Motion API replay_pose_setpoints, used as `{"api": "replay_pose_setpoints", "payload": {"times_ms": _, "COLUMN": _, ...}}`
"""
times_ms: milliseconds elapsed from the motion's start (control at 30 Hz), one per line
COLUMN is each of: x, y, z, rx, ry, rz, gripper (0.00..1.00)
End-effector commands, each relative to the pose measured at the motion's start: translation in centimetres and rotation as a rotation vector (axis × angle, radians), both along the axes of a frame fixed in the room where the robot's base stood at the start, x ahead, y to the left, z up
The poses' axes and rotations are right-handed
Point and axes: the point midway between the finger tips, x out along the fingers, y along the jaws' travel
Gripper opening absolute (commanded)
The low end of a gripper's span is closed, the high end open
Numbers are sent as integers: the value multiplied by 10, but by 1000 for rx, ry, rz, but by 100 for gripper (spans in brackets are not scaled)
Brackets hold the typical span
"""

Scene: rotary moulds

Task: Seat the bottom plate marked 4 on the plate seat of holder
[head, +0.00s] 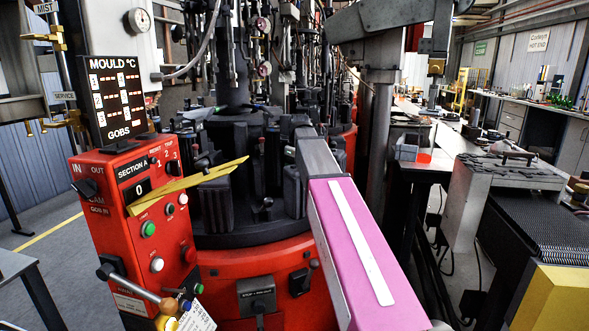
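I cannot make out a bottom plate marked 4 in the head view. The round dark mould table (235,236) stands on a red drum base (240,270) in the middle. Several black mould parts (213,200) stand upright on it. I cannot tell which of them is the holder, and no plate seat can be made out. The right front part of the table is hidden. My gripper is not visible, so I cannot tell where it is relative to the moulds or whether it holds anything.
A red control box (140,215) with buttons and a lever stands at left front, below a black display (117,100). A yellow pointed piece (190,185) juts across its front. A grey box (490,185) with dark pieces on top and a long workbench (540,108) stand at right.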

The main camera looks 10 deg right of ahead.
Motion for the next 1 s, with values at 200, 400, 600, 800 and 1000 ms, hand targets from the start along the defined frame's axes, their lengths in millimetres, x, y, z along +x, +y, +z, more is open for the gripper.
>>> {"api": "replay_pose_setpoints", "payload": {"times_ms": 200, "x": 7, "y": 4, "z": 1, "rx": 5, "ry": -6, "rz": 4, "gripper": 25}}
{"api": "replay_pose_setpoints", "payload": {"times_ms": 400, "x": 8, "y": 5, "z": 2, "rx": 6, "ry": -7, "rz": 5, "gripper": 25}}
{"api": "replay_pose_setpoints", "payload": {"times_ms": 600, "x": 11, "y": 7, "z": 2, "rx": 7, "ry": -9, "rz": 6, "gripper": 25}}
{"api": "replay_pose_setpoints", "payload": {"times_ms": 800, "x": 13, "y": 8, "z": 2, "rx": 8, "ry": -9, "rz": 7, "gripper": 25}}
{"api": "replay_pose_setpoints", "payload": {"times_ms": 1000, "x": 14, "y": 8, "z": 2, "rx": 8, "ry": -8, "rz": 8, "gripper": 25}}
